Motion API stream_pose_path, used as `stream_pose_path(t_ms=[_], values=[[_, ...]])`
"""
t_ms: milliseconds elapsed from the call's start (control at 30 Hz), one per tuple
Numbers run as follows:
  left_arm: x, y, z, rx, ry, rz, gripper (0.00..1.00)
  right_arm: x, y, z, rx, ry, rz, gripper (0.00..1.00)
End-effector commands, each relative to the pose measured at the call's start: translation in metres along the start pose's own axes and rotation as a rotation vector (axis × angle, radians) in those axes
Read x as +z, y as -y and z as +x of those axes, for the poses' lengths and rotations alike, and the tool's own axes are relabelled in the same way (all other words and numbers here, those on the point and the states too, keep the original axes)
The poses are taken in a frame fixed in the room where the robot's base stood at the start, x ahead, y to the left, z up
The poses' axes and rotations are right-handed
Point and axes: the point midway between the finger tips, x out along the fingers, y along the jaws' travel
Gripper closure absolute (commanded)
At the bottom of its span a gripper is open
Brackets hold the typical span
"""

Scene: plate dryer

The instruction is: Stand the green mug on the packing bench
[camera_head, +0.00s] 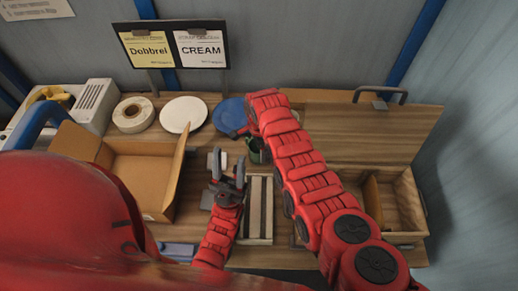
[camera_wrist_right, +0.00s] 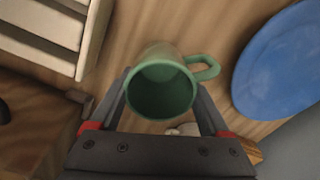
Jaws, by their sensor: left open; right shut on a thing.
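The green mug (camera_wrist_right: 160,92) is between the fingers of my right gripper (camera_wrist_right: 163,84) in the right wrist view. The fingers are shut on its sides. Its open mouth faces the camera and its handle points right. In the head view the mug (camera_head: 257,152) shows only in part beside my right arm, which hides the rest. I cannot tell whether its base touches the packing bench (camera_head: 345,150). My left gripper (camera_head: 228,163) is open and empty, left of and nearer than the mug.
A blue plate (camera_wrist_right: 285,65) lies close to the mug's handle side. A slatted wooden rack (camera_head: 256,208) lies in front. A cardboard box (camera_head: 140,165) stands left, a wooden box (camera_head: 405,205) right. A white plate (camera_head: 183,114) and tape roll (camera_head: 134,114) lie at the back.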

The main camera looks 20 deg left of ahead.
Motion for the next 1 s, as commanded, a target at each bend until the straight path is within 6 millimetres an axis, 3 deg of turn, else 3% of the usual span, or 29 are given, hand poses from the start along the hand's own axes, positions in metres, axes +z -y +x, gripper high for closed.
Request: stream_pose_path(t_ms=[133,167,233,567,767,1000], values=[[0.001,0.0,-0.005,0.0,0.0,0.0,0.5,0.0,0.0,0.004,-0.001,0.0,0.0,0.95],[0.001,0.0,-0.003,0.0,0.0,0.0,0.5,0.0,0.0,0.003,-0.001,0.0,0.0,0.15],[0.0,0.0,-0.003,0.0,0.0,0.0,0.5,0.0,0.0,0.002,-0.001,0.0,0.0,0.02],[-0.001,0.0,0.004,0.0,0.0,0.0,0.5,0.0,0.0,-0.004,0.0,0.0,0.0,0.0],[-0.005,0.002,0.03,0.0,0.0,0.0,0.5,-0.001,0.001,-0.044,-0.004,-0.001,0.001,0.0],[-0.008,0.002,0.047,0.0,0.0,0.0,0.5,-0.001,0.002,-0.094,-0.005,-0.001,0.001,0.0]])
